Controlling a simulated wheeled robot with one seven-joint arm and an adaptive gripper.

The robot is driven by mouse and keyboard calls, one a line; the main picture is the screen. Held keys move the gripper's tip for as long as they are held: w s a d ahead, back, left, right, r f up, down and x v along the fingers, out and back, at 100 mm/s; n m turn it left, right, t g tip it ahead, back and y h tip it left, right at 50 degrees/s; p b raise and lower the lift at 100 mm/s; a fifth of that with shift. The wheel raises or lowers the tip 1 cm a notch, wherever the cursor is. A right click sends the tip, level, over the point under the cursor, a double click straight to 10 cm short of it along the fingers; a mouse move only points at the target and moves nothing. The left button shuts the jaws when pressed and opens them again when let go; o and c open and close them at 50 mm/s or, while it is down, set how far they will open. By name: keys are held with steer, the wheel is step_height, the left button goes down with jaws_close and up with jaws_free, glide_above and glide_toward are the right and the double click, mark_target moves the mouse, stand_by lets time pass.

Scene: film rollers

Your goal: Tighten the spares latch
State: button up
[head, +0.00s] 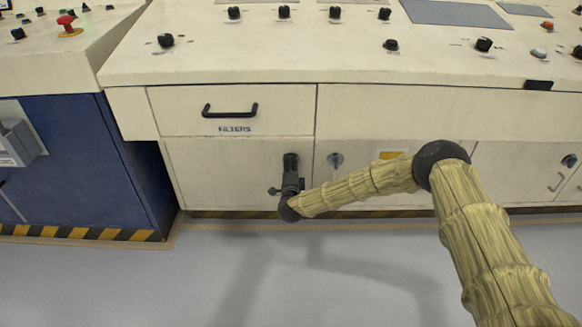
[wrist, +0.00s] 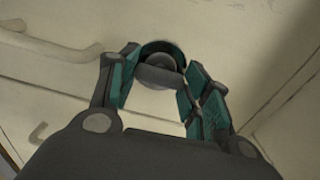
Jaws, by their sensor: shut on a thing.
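My gripper (head: 290,162) is in front of the cream cabinet door (head: 220,170) below the drawer labelled FILTERS, and it hides the latch there in the head view. In the wrist view my gripper (wrist: 160,72) has its two teal-padded fingers on either side of a round grey latch knob (wrist: 158,76) with a dark ring behind it. The fingers are shut on the knob. No spares label can be read in either view, and the turn of the latch cannot be told.
The FILTERS drawer has a black handle (head: 230,111) just above. A blue cabinet (head: 70,150) stands at the left. The grey floor in front is clear.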

steer(key=o, duration=1)
steer(key=s, duration=1.2)
